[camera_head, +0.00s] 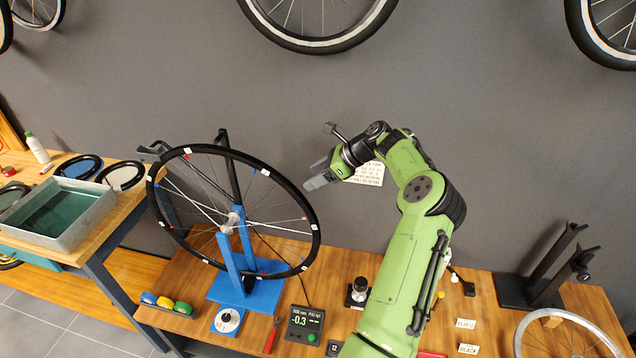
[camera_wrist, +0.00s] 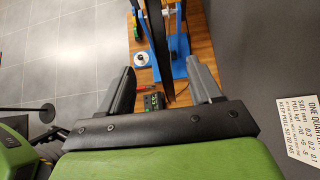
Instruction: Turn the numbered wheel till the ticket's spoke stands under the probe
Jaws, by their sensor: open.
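The wheel (camera_head: 313,215) has a black rim with small white and red tags and stands upright on a blue stand (camera_head: 232,262). My gripper (camera_head: 310,183) is open and empty beside the rim's right edge. In the wrist view, the rim (camera_wrist: 160,45) shows edge-on between the two spread fingers of my gripper (camera_wrist: 163,74); I cannot tell whether it touches them. A black arm (camera_head: 152,150) meets the rim's upper left; I cannot tell if it is the probe. A small dark card (camera_head: 334,348) reading 12 lies on the bench. The rim tags are too small to read.
A gauge box (camera_head: 304,322) shows -0.3, near red-handled pliers (camera_head: 271,336) and colored rolls (camera_head: 166,304). A black stand (camera_head: 540,275) is at right. A metal tray (camera_head: 58,212) sits on the left table. A printed sheet (camera_head: 368,174) hangs behind my gripper.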

